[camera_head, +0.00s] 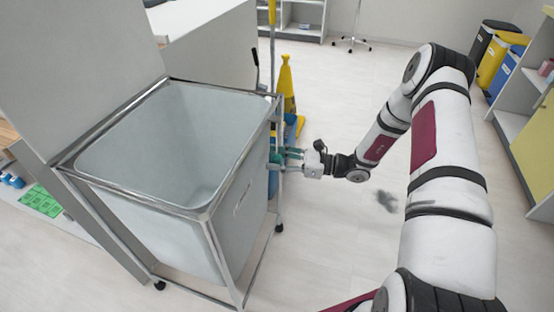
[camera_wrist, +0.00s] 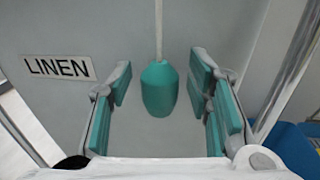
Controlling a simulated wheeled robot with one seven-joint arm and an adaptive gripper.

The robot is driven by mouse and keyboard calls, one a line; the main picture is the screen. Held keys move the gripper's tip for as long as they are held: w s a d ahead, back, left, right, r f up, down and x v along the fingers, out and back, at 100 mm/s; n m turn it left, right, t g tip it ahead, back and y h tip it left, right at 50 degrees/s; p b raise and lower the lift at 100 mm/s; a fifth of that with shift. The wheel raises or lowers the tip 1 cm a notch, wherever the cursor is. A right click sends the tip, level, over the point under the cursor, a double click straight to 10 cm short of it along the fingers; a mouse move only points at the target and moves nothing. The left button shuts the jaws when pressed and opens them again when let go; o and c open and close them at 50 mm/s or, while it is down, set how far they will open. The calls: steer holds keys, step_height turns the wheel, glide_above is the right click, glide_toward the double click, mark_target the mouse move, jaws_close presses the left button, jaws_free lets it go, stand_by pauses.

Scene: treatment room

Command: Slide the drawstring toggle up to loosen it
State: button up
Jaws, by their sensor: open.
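The drawstring toggle (camera_wrist: 159,89) is a teal, rounded, bell-like piece on a pale cord (camera_wrist: 158,28) that comes down from the top of the wrist view. It hangs against the grey linen bag. My gripper (camera_wrist: 160,95) is open, with one teal-padded finger on each side of the toggle. Gaps show between the toggle and both fingers, and I see no contact. In the head view my gripper (camera_head: 287,159) is at the right side of the linen cart (camera_head: 208,213). The toggle cannot be made out clearly there.
The bag (camera_head: 150,135) hangs in a metal frame on casters and bears a LINEN label (camera_wrist: 58,68). A yellow cone-like item (camera_head: 286,85) stands behind my gripper. Several bins (camera_head: 495,55) stand far right. The floor (camera_head: 340,230) right of the cart is mostly clear.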

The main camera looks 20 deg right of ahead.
steer(key=shift+c, duration=0.2)
jaws_close()
steer(key=shift+r+p, duration=1.3)
steer(key=shift+r, duration=0.8)
steer(key=shift+o, duration=0.2)
jaws_free()
steer(key=v, duration=1.2)
